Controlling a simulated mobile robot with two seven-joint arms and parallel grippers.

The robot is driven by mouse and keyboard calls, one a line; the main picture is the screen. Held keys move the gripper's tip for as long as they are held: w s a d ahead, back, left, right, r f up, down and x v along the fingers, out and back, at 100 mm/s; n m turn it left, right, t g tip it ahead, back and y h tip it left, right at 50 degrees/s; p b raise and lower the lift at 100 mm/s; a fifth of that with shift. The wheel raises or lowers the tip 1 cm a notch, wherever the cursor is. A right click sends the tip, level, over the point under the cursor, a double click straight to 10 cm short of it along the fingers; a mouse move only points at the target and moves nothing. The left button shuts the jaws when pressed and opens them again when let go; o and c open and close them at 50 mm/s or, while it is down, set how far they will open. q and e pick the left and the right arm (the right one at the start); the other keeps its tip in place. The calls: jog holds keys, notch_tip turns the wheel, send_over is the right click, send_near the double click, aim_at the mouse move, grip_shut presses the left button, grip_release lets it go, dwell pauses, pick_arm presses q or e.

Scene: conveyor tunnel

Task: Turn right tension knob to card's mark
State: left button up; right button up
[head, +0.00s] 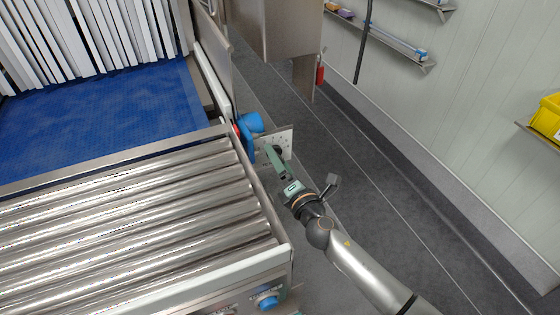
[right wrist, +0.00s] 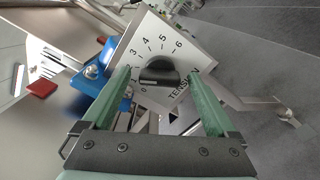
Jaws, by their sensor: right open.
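The tension dial is a pale plate (head: 285,137) beside the roller conveyor's right edge. In the right wrist view the plate (right wrist: 189,47) carries numbers around a black knob (right wrist: 160,74) and the partly covered word TENSION. Which number the knob points to cannot be made out. My right gripper (head: 271,152) is at the plate. In the right wrist view its green fingers (right wrist: 159,76) are open, one on each side of the knob; contact cannot be told. No card can be made out. My left gripper is not in view.
A blue part (head: 250,122) sits just left of the plate, close to the left finger in the right wrist view. Metal rollers (head: 130,215) and a blue belt (head: 110,115) lie left. A blue knob (head: 266,299) is at the conveyor's near end. Open floor lies right.

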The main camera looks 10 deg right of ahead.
jog(key=shift+s, duration=0.1)
jog(key=s+d+b, duration=0.1)
jog(key=s+d, duration=0.1)
jog(key=s, duration=1)
jog(key=shift+d, duration=0.25)
